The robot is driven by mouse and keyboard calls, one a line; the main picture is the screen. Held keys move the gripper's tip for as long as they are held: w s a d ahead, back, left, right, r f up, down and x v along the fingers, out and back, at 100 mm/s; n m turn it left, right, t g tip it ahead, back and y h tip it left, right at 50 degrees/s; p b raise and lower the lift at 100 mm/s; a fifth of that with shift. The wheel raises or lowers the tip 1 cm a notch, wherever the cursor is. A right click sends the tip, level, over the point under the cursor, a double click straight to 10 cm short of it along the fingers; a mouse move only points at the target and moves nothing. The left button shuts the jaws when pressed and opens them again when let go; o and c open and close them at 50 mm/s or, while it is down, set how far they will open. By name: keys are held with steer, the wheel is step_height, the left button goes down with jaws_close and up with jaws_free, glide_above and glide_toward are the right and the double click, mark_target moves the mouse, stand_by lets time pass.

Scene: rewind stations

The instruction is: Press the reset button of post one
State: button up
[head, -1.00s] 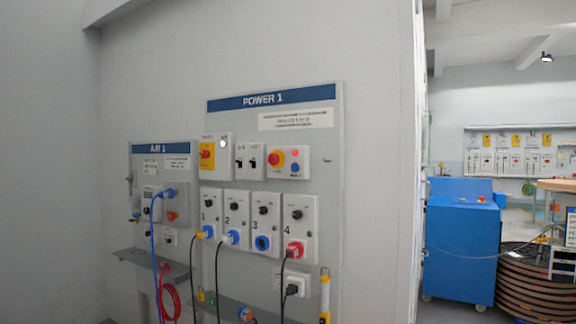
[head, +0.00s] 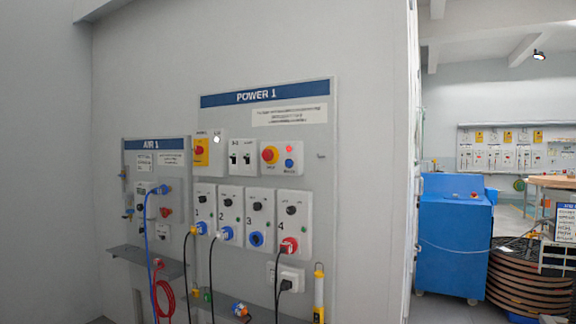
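The POWER 1 panel (head: 318,160) hangs on the grey wall in the head view, left of centre. At its upper right is a white box (head: 297,150) with a large red mushroom button (head: 269,154), a small red lamp (head: 289,148) and a blue button (head: 289,163). The small print under the blue button is too blurred to read. My gripper is not in the view.
The AIR 1 panel (head: 156,144) is left of it, with hoses hanging. Several sockets with plugs and cables sit below the buttons. A grey shelf (head: 120,253) juts out below. A blue cabinet (head: 455,240) stands right, past the wall edge (head: 412,200).

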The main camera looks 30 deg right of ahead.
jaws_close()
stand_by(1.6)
